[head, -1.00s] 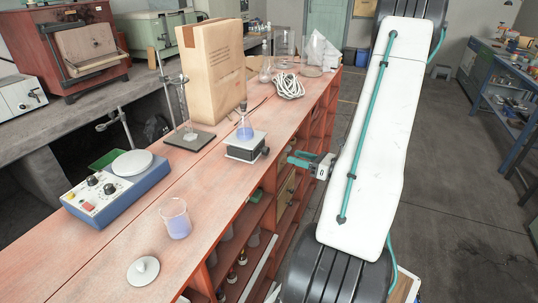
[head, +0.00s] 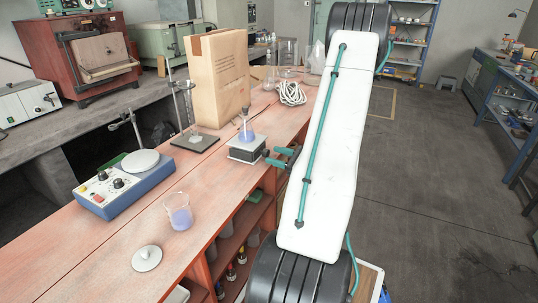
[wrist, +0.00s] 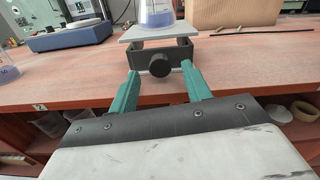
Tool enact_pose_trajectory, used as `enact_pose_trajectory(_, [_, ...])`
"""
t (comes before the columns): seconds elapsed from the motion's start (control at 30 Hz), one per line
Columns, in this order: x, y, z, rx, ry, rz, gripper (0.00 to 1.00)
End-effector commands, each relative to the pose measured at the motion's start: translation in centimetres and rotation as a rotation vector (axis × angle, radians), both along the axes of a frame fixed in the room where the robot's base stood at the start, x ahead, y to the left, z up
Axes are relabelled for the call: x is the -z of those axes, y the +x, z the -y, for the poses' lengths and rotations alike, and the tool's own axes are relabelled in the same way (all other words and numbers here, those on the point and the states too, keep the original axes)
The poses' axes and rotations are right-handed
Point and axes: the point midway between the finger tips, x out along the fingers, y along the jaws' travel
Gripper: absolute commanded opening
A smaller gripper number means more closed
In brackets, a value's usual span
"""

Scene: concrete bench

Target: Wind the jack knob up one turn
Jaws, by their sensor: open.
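The lab jack (head: 246,150) stands near the front edge of the bench, with a grey top plate and dark frame. Its round black knob (wrist: 160,69) faces my gripper in the wrist view. A flask of blue liquid (head: 246,132) stands on the plate, and its lower part shows in the wrist view (wrist: 157,12). My gripper (wrist: 157,75) has two green fingers spread apart, one on each side of the knob, with gaps visible between them and it. In the head view the green fingers (head: 274,157) reach close to the jack's right side.
A beaker of blue liquid (head: 179,212), a white lid (head: 146,258) and a hotplate (head: 124,182) stand left of the jack. A retort stand (head: 193,140) and a paper bag (head: 219,80) are behind it. Open shelves (head: 236,243) lie below the bench edge.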

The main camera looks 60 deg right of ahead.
Motion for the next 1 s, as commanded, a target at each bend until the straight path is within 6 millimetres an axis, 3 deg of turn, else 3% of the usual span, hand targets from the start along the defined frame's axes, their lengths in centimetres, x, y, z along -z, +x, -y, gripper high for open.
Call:
enact_pose_trajectory(0.2, [0.0,2.5,-0.3,-0.002,0.001,0.0,0.49])
enact_pose_trajectory(0.53, [0.0,2.9,-0.3,0.0,0.001,0.0,0.49])
enact_pose_trajectory(0.7, [0.0,2.8,-0.3,0.0,0.001,0.0,0.04])
enact_pose_trajectory(0.87, [0.0,2.8,-0.2,0.001,0.014,-0.001,0.04])
enact_pose_trajectory(1.0, [0.0,2.8,-0.2,0.001,0.123,-0.01,0.04])
